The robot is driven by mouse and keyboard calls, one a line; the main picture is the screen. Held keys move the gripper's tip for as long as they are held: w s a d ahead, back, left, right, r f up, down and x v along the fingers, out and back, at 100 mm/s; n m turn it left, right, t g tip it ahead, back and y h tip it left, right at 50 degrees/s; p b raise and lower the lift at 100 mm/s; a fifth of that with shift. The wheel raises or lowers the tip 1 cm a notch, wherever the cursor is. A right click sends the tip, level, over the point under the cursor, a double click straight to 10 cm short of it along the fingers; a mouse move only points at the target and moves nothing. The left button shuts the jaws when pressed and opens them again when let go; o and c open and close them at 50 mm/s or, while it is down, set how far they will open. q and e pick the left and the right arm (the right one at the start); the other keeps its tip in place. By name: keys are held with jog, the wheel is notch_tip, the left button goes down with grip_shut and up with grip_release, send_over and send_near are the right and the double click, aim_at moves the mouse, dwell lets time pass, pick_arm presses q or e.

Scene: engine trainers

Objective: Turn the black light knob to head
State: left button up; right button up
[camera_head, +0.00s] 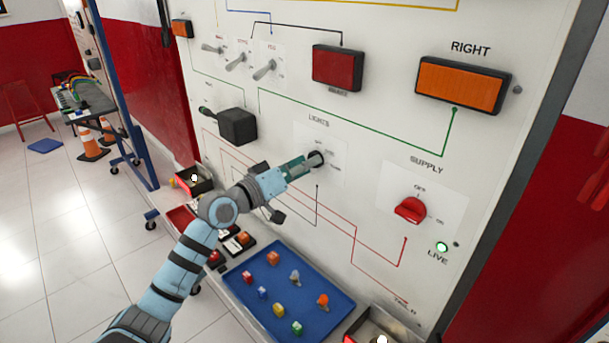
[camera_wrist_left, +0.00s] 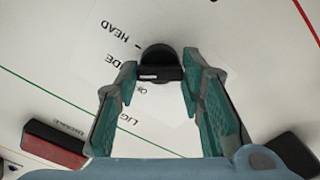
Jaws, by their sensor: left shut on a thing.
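The black light knob (camera_wrist_left: 160,54) sits on the white panel under the LIGHTS label, with a short white mark on its bar. In the left wrist view the HEAD label (camera_wrist_left: 115,44) and part of the SIDE label are left of it, and the partly hidden OFF label is below. The bar lies roughly level in that view; I cannot tell exactly which label its mark faces. My left gripper (camera_wrist_left: 160,72) is shut on the knob, one finger at each end of the bar. In the head view the left gripper (camera_head: 316,160) largely hides the knob. My right gripper is not in view.
A red SUPPLY knob (camera_head: 410,209) and lit green LIVE lamp (camera_head: 441,247) are right of the gripper. A black box (camera_head: 238,126) with a lever protrudes at left. Toggle switches (camera_head: 265,70) are above. A blue tray (camera_head: 240,283) of small coloured parts lies below.

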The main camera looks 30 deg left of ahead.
pick_arm(q)
jog(key=shift+m+b, duration=2.3)
jog(key=shift+m, duration=1.4)
jog(key=o, duration=1.1)
jog(key=shift+o, duration=0.2)
